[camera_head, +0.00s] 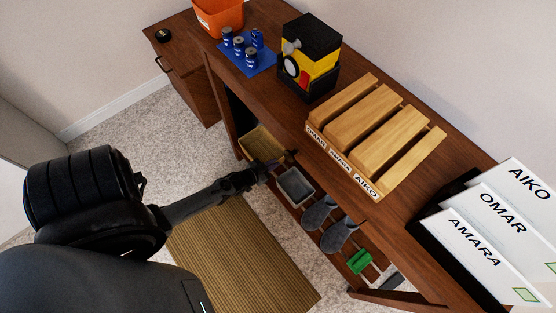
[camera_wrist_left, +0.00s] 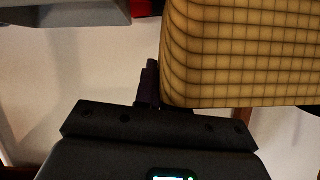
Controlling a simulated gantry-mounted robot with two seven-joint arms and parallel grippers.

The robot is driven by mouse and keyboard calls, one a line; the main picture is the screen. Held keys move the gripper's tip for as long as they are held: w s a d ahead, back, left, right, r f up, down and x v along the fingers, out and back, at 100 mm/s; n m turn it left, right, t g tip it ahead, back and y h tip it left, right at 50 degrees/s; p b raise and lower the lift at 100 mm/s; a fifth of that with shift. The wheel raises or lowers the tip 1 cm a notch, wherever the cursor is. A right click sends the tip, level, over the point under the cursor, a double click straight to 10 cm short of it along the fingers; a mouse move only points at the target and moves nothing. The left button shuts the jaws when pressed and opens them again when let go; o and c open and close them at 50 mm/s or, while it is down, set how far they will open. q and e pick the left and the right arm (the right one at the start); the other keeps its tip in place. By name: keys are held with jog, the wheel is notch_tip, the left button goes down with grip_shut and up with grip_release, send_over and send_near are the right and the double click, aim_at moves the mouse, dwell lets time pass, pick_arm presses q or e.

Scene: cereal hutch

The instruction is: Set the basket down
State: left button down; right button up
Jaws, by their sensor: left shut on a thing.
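A yellow woven basket (camera_head: 262,143) is at the front edge of the hutch's lower part, below the top board. My left gripper (camera_head: 268,170) reaches in from the left and is shut on the basket's near edge. In the left wrist view the basket (camera_wrist_left: 240,50) fills the upper right, and a dark finger of my left gripper (camera_wrist_left: 149,88) is against its lower left corner. The other finger is hidden. I cannot tell whether the basket's underside touches the shelf. My right gripper is not in view.
A grey bin (camera_head: 295,187) is just right of the basket, with grey boots (camera_head: 338,235) and a green item (camera_head: 359,262) beyond it. The wooden top board (camera_head: 278,118) overhangs them. A woven mat (camera_head: 235,250) lies on the floor.

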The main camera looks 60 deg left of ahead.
pick_arm(q)
jog(key=w+a+f+b, duration=0.2)
jog(key=w, duration=0.1)
jog(key=shift+w+f, duration=0.15)
jog(key=shift+w, duration=0.05)
jog(key=shift+f+b, duration=1.65)
jog(key=shift+f, duration=0.35)
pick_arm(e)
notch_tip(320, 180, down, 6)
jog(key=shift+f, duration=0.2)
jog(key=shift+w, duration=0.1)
pick_arm(q)
jog(key=shift+f, duration=0.15)
jog(key=c, duration=1.2)
grip_release()
